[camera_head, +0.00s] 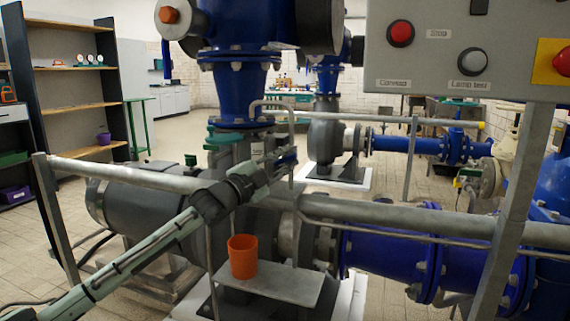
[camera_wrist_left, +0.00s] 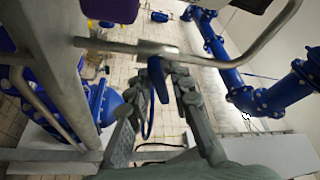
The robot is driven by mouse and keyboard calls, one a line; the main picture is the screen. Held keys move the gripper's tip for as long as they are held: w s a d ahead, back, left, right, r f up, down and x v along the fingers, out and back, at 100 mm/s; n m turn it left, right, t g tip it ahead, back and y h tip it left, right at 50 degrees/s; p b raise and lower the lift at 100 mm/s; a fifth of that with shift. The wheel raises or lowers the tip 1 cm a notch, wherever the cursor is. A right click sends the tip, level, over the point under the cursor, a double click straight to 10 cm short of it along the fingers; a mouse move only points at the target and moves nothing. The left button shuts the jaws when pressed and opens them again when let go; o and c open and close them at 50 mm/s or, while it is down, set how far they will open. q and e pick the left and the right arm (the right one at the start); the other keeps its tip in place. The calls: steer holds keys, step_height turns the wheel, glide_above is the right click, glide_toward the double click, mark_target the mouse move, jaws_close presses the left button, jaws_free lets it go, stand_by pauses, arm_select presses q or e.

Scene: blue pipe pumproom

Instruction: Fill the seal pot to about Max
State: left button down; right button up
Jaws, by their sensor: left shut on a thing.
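My left gripper (camera_head: 280,162) reaches in from the lower left to a thin grey pipe beside the big pump. It is shut on a blue lever (camera_head: 288,155). In the left wrist view the lever (camera_wrist_left: 157,80) hangs from a fitting on the grey pipe (camera_wrist_left: 110,45), between the fingers (camera_wrist_left: 160,105). An orange cup (camera_head: 242,258) stands upright on a small grey shelf (camera_head: 290,285) below the gripper. I cannot see into the cup. A small pale pot-like vessel (camera_head: 257,148) is behind the wrist, perhaps the seal pot. Its level cannot be read. My right gripper is not in view.
A grey handrail (camera_head: 400,215) crosses in front of the pump. Blue flanged pipes (camera_head: 385,255) run to the right. A control panel (camera_head: 450,50) with buttons hangs at the upper right. Shelves (camera_head: 70,105) stand at the far left, with open floor before them.

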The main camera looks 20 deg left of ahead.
arm_select(q)
steer(key=shift+f+n+t, duration=0.15)
steer(key=shift+n+t, duration=0.25)
steer(key=shift+n, duration=0.7)
steer(key=shift+n+y, duration=0.3)
steer(key=shift+n, duration=0.3)
steer(key=shift+n+t+y, duration=0.3)
steer(key=shift+n+t, duration=0.2)
steer(key=shift+n, duration=0.6)
steer(key=n+t+y+p, duration=0.1)
steer(key=n+y, duration=0.1)
steer(key=n, duration=0.3)
steer(key=shift+n+p, duration=0.3)
steer(key=shift+n+t+y, duration=0.3)
steer(key=shift+y, duration=0.1)
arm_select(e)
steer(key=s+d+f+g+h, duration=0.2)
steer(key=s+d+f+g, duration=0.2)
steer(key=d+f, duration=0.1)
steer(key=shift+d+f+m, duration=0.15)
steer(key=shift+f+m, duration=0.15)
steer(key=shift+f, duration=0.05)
arm_select(q)
steer(key=c, duration=1.6)
jaws_free()
